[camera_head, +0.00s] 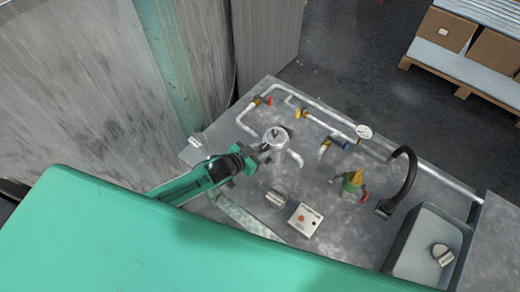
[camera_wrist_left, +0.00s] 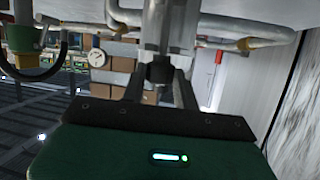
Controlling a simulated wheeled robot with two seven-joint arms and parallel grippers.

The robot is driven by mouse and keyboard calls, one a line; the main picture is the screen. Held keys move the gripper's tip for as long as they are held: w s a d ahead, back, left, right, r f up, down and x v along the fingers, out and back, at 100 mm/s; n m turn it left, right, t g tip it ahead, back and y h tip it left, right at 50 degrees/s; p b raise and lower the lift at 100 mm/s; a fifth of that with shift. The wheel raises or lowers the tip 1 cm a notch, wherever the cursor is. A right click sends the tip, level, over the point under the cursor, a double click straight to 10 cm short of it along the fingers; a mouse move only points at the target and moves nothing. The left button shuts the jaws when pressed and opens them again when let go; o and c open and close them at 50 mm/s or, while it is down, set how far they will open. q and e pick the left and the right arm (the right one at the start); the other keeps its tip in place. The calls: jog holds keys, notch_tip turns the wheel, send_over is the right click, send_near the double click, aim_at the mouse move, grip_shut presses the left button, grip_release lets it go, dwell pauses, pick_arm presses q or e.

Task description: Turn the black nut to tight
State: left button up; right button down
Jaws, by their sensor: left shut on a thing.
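In the left wrist view, the black nut (camera_wrist_left: 160,73) sits at the lower end of an upright grey metal cylinder (camera_wrist_left: 157,25). My left gripper (camera_wrist_left: 160,86) has its two dark fingers on either side of the nut and is shut on it. In the head view, my left gripper (camera_head: 264,153) reaches in from the left to the near side of the silver cylinder (camera_head: 275,140). The nut cannot be made out there, and the exact finger contact is too small to see. My right gripper is not in view.
Pale pipes (camera_head: 325,122) with coloured valves and a gauge (camera_head: 364,131) run along the bench. A green-yellow valve (camera_head: 353,182), black curved spout (camera_head: 408,177) and grey basin (camera_head: 398,262) lie to the right. A white button box (camera_head: 305,219) and silver part (camera_head: 277,197) stand nearer.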

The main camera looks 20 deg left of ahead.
pick_arm(q)
jog(key=m+g+h, duration=0.1)
jog(key=m+h, duration=0.1)
jog(key=shift+w+r+m+g+h+b, duration=0.15)
jog(key=shift+w+m+g+h+b, duration=0.15)
jog(key=shift+g+h+b, duration=0.1)
jog(key=shift+a, duration=0.1)
jog(key=shift+s, duration=0.1)
jog(key=o, duration=1)
jog(key=shift+a, duration=0.2)
jog(key=shift+d, duration=0.1)
